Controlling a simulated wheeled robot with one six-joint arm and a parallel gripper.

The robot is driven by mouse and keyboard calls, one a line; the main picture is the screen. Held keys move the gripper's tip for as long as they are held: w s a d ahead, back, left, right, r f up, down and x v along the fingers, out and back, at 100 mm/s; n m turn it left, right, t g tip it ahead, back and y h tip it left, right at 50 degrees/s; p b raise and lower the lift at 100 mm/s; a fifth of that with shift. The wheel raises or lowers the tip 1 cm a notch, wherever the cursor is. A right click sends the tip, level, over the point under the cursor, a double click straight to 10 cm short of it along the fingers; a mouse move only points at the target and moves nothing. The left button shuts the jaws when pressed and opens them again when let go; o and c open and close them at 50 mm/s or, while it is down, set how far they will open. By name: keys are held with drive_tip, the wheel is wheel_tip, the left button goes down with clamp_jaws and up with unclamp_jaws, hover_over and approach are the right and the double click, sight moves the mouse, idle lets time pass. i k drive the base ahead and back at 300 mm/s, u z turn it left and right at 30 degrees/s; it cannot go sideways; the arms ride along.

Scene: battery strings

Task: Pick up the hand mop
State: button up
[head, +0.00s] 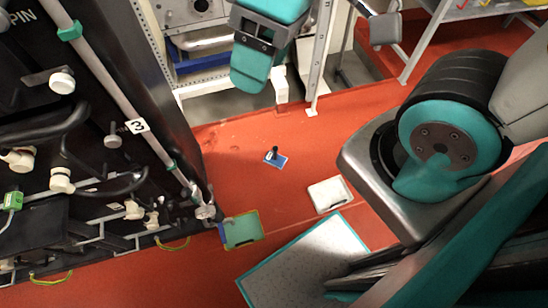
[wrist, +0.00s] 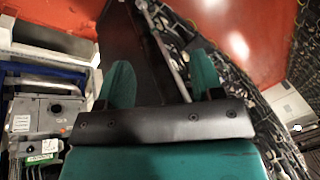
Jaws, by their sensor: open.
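The hand mop (head: 277,160) appears to be the small blue flat pad with a dark upright handle. It lies on the red floor near the middle of the head view. My gripper (head: 250,68) is at the top of the head view, up in the air and apart from the mop. In the wrist view my gripper (wrist: 163,76) shows two teal fingers spread wide with nothing between them. I do not make out the mop in the wrist view.
A dark battery rack (head: 100,40) with hoses and valves stands at the left. A green item (head: 243,231), a white tray (head: 330,195) and a teal-edged mat (head: 310,260) lie on the floor. A white post (head: 320,60) stands beside my gripper. Floor around the mop is clear.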

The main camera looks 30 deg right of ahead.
sight(272, 158)
drive_tip(key=u, duration=0.05)
drive_tip(key=k, duration=0.5)
drive_tip(key=u, duration=1.8)
drive_tip(key=k, duration=1.05)
drive_tip(key=z, duration=1.75)
drive_tip(key=i, duration=1)
drive_tip(key=z, duration=0.05)
